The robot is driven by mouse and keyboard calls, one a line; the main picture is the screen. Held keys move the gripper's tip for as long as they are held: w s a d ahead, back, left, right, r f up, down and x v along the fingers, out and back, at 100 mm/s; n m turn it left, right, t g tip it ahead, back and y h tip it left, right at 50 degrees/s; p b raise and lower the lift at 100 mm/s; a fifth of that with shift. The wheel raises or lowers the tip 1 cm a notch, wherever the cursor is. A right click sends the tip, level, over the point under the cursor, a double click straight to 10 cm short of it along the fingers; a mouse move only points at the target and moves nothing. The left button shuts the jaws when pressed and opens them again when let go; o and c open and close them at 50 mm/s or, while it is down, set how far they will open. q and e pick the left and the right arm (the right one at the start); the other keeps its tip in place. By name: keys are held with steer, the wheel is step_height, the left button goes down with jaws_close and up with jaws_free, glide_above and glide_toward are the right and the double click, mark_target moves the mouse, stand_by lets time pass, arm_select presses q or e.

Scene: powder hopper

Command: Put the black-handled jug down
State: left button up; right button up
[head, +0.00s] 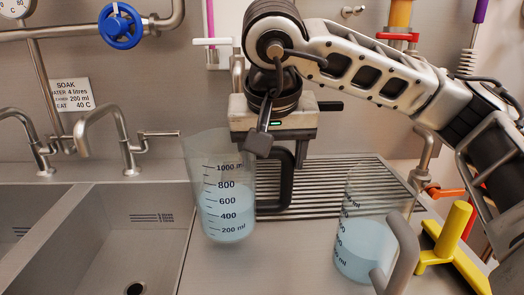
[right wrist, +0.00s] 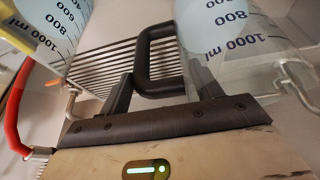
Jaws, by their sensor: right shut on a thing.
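The black-handled jug (head: 228,208) is clear, with printed volume marks and pale blue liquid inside. It hangs slightly tilted near the sink's right edge in the head view; whether its base touches the counter I cannot tell. My right gripper (head: 272,150) is above its black handle (head: 288,178) and shut on it. In the right wrist view the handle (right wrist: 155,62) sits between the fingers (right wrist: 162,92), with the jug (right wrist: 235,45) at the right. My left gripper is out of view.
A second jug (head: 365,245) with a grey handle (head: 402,255) and blue liquid stands to the right. A ribbed drainer (head: 320,175) lies behind. The steel sink (head: 105,245) is at the left. A yellow tool (head: 455,230) lies far right. Bare counter shows between the jugs.

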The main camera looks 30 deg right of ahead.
steer(key=w+d+f+p, duration=0.2)
steer(key=w+d, duration=0.5)
steer(key=w, duration=0.4)
steer(key=shift+w+d+f+p, duration=0.35)
steer(key=shift+d+f, duration=0.05)
steer(key=shift+f, duration=0.25)
steer(key=shift+f, duration=0.15)
steer(key=o, duration=1.7)
steer(key=shift+s+f, duration=0.1)
steer(key=shift+c, duration=0.2)
